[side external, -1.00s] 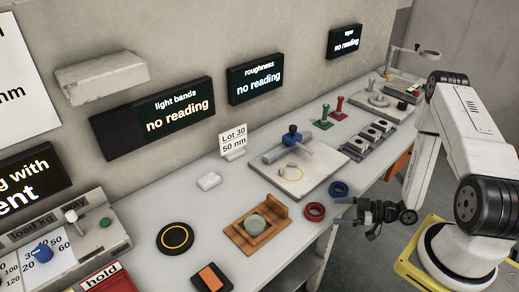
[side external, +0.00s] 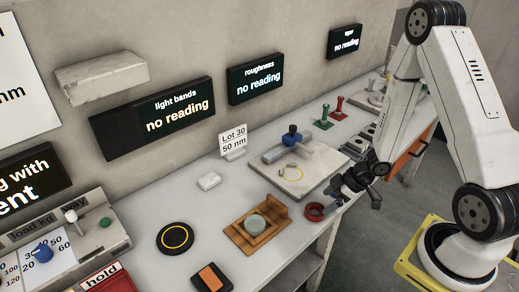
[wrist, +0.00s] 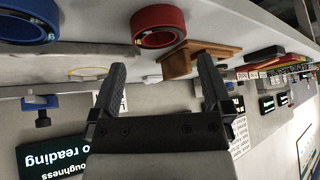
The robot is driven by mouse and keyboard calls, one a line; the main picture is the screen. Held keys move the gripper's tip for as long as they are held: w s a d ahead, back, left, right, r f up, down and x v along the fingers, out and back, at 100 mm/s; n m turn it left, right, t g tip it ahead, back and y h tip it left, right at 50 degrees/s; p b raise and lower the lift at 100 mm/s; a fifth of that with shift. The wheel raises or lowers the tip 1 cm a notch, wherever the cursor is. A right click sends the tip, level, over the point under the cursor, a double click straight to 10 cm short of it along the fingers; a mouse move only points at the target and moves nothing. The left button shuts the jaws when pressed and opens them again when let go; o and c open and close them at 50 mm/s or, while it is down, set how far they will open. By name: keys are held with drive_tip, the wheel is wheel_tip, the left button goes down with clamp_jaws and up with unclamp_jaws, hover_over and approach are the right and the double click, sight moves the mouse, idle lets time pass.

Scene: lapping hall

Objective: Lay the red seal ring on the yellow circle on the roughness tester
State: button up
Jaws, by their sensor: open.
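The red seal ring (side external: 314,212) lies flat on the bench, right of the wooden block; in the wrist view the ring (wrist: 158,38) shows beyond and between my fingertips. The roughness tester (side external: 318,180) is a pale plate with a blue-knobbed probe. Its yellow circle (side external: 290,177) is bare; part of it shows in the wrist view (wrist: 85,77) left of my fingers. My gripper (side external: 338,190) is open and empty, close to the ring on its right and apart from it; the fingers also show in the wrist view (wrist: 160,65).
A blue ring (wrist: 28,22) lies near the red one; my gripper hides it in the side view. A wooden block with a grey-green disc (side external: 265,237) stands left of the red ring. A black disc with a yellow circle (side external: 174,238) lies farther left. Bench is clear between them.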

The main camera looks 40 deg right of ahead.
sight(316, 207)
drive_tip(key=shift+a+r+m+g+h, duration=0.2)
drive_tip(key=shift+r+g+h, duration=0.15)
drive_tip(key=shift+r+h, duration=0.35)
drive_tip(key=shift+a+r+m+g+h, duration=0.1)
drive_tip(key=shift+r+m+g+h, duration=0.1)
drive_tip(key=shift+r+g+h, duration=0.45)
drive_tip(key=shift+t, duration=0.3)
drive_tip(key=shift+x, duration=1.15)
drive_tip(key=shift+w+f, duration=0.1)
drive_tip(key=shift+a+x, duration=0.2)
drive_tip(key=shift+x, duration=2.3)
drive_tip(key=c, duration=1.1)
